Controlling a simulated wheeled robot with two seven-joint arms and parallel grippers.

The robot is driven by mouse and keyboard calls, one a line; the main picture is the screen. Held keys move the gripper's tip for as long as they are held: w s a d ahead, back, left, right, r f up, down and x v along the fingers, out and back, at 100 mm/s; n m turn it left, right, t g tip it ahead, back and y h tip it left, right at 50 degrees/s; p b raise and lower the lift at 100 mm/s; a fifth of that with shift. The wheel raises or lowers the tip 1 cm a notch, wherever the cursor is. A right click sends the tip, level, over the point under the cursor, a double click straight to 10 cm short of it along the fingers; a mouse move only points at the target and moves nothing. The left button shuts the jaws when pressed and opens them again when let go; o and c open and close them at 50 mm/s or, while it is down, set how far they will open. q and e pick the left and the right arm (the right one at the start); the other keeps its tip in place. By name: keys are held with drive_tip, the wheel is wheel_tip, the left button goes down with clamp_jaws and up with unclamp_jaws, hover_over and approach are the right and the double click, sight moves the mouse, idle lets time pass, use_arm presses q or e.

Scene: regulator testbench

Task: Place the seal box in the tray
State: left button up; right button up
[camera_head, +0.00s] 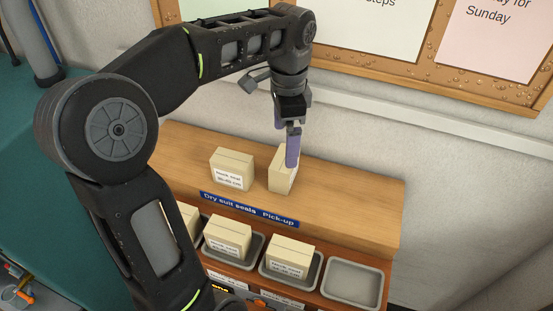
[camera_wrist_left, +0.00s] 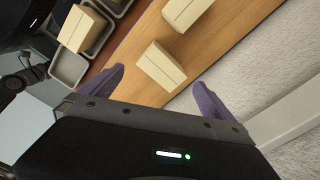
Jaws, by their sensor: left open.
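A cream seal box (camera_head: 279,169) stands on the wooden upper shelf, behind the "Dry suit seals Pick-up" label. My left gripper (camera_head: 290,158) reaches down over it, and a purple finger overlaps its right side. In the left wrist view this box (camera_wrist_left: 160,66) lies ahead of and between the spread purple fingers, with gaps at both sides. The gripper is open and holds nothing. A second similar box (camera_head: 232,169) stands to its left. An empty grey tray (camera_head: 353,264) is at the right end of the lower row; it also shows in the left wrist view (camera_wrist_left: 67,84). My right gripper is not in view.
Other grey trays in the lower row hold similar boxes (camera_head: 228,236) and (camera_head: 290,257). The upper shelf (camera_head: 350,205) is bare right of the gripper. A wall with a cork board (camera_head: 340,60) stands behind. My left arm crosses the left side.

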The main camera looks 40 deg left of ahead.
sight(284, 157)
use_arm(q)
drive_tip(key=m, duration=0.2)
drive_tip(key=shift+a+f+m, duration=0.15)
drive_tip(key=shift+f+m, duration=0.05)
drive_tip(key=shift+m, duration=0.1)
drive_tip(key=m, duration=0.3)
drive_tip(key=shift+m, duration=0.3)
drive_tip(key=shift+f, duration=1.3)
drive_tip(key=shift+w+f+p, duration=0.15)
drive_tip(key=shift+f+p, duration=0.2)
drive_tip(key=shift+f, duration=0.95)
drive_tip(key=shift+w+f+p, duration=0.1)
drive_tip(key=shift+f+p, duration=0.2)
drive_tip(key=shift+f, duration=1)
drive_tip(key=shift+c, duration=0.2)
